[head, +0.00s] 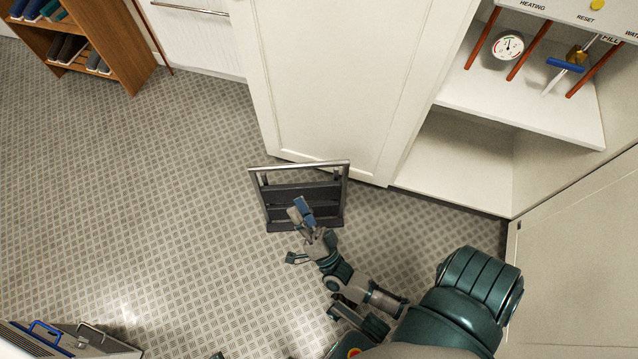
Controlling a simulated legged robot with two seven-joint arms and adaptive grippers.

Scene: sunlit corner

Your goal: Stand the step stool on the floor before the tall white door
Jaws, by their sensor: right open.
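The step stool (300,190), dark grey with a pale metal top bar, is on the floor (170,210) right in front of the lower edge of the tall white door (335,80). It looks upright, seen from above. My right gripper (297,236) is open at the stool's near side; one finger overlaps the stool in the picture, and I cannot tell whether it touches. The gripper hides part of the stool's near edge.
A white cupboard (455,165) with gauge and pipes stands open right of the door. A wooden shoe rack (125,55) is at the upper left, beside a white radiator (200,40). Cases with handles (75,342) sit at the lower left. The patterned floor left of the stool is clear.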

